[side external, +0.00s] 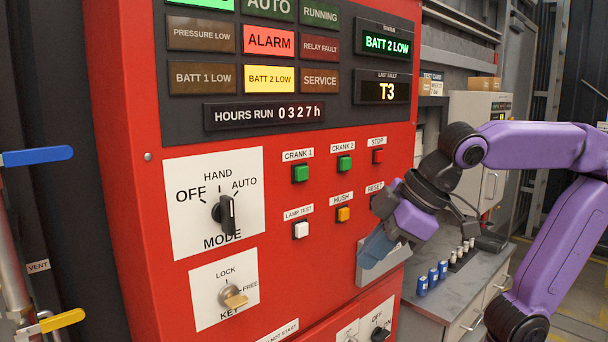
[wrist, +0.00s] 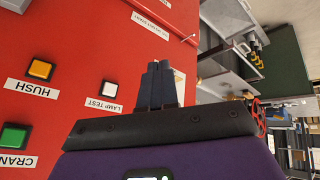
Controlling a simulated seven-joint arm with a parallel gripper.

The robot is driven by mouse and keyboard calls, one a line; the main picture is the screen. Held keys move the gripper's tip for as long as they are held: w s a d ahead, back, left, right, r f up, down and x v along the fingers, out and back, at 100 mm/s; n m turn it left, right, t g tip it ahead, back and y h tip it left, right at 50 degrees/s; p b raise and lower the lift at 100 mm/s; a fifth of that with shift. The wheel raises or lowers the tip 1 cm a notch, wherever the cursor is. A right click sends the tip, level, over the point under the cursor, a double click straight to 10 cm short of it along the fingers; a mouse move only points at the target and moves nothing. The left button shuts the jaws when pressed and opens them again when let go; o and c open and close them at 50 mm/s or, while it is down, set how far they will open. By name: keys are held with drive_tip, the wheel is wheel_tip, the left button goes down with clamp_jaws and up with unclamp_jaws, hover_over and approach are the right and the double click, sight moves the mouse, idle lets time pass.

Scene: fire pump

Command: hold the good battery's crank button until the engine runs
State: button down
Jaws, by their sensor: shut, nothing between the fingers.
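The CRANK 1 button (side external: 300,173) and CRANK 2 button (side external: 344,163) are square and green on the red panel in the side view. BATT 2 LOW (side external: 269,79) is lit yellow; BATT 1 LOW (side external: 202,77) is dark. The RUNNING lamp (side external: 320,15) looks dim. In the wrist view my gripper (wrist: 157,68) is shut and empty. A green button (wrist: 13,137) with a cut-off CRANK label shows at the left edge.
A mode knob (side external: 227,212) and key (side external: 233,298) sit lower left. A grey holder (side external: 385,264) juts out below my gripper. A bench (side external: 450,292) stands right.

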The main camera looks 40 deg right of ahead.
sight(302, 173)
drive_tip(key=w+d+r+m+t, duration=0.1)
drive_tip(key=w+r+m+t, duration=0.1)
drive_tip(key=r, duration=0.7)
drive_tip(key=shift+w+d+r+t, duration=0.2)
drive_tip(key=shift+w+r+t, duration=0.05)
drive_tip(key=shift+w+t, duration=0.25)
drive_tip(key=shift+w, duration=0.15)
drive_tip(key=w, duration=0.8)
drive_tip(key=shift+w, duration=0.25)
drive_tip(key=shift+w, duration=0.1)
idle(1.2)
drive_tip(key=shift+w, duration=0.35)
